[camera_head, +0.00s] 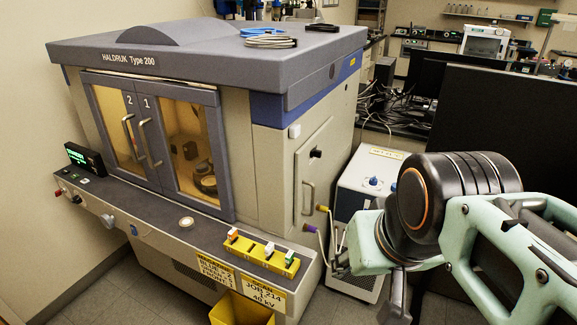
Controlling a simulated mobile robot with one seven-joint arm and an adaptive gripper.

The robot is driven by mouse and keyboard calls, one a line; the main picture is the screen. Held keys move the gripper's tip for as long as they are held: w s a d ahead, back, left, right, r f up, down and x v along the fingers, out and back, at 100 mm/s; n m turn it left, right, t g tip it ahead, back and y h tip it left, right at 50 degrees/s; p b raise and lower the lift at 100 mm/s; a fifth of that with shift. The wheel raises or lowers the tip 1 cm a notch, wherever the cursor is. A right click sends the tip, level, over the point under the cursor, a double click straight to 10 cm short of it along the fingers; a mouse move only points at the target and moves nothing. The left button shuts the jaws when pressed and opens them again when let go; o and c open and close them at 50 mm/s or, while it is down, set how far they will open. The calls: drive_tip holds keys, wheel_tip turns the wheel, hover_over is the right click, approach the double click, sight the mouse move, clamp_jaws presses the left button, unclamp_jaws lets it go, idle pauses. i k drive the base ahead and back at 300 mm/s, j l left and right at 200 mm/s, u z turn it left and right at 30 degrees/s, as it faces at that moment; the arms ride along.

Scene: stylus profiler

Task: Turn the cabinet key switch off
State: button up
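The cabinet (285,75), marked HALDRUK Type 200, stands at left and centre with both glazed doors shut. Its front ledge carries small controls at the left end: a red button (58,193), a dark knob or key (76,199) beside it, and a blue-grey part (108,220) further right. Which of these is the key switch is too small to tell. A black lock or latch (316,153) sits on the right side panel. My mint-green and black arm comes in from the right. Grey parts at its end may be my gripper (368,284); its opening is unclear. It is apart from the front controls.
A yellow holder (262,257) with several coloured pieces sits on the ledge's right end, above yellow labels and a yellow bin (240,308). A small display (84,158) stands at the ledge's left. A white unit (368,185) stands right of the cabinet. Floor shows at lower left.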

sight(58, 193)
drive_tip(key=u, duration=1.6)
drive_tip(key=i+j, duration=0.2)
drive_tip(key=i, duration=0.35)
drive_tip(key=i+j+u, duration=0.1)
drive_tip(key=i, duration=0.45)
drive_tip(key=i+j, duration=0.25)
drive_tip(key=i, duration=0.35)
drive_tip(key=i+j, duration=0.15)
drive_tip(key=i, duration=0.4)
drive_tip(key=u, duration=0.05)
